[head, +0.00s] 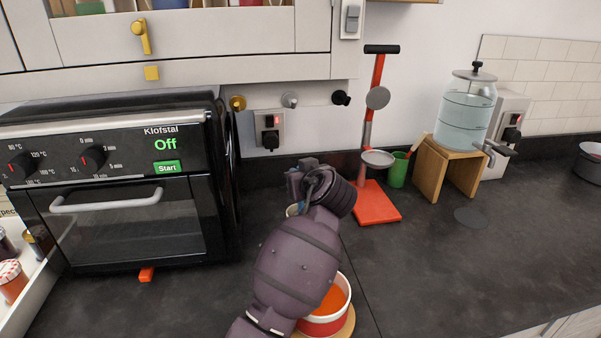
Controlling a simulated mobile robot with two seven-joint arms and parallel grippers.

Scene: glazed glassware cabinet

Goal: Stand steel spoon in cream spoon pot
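An arm of mine comes in from the bottom, left of centre, and I take it as my left. Its wrist covers most of the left gripper (296,188), which is over the counter to the right of the oven. Its fingertips are hidden, so I cannot tell whether it is open, shut or holding something. I cannot make out the steel spoon. My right gripper is not in view.
A red bowl of orange food (328,312) stands on a round wooden board, partly behind my arm. A red-based stand (377,205), a green cup (397,170) and a glass dispenser (465,115) stand behind. The black oven (130,180) is left. The right counter is mostly clear.

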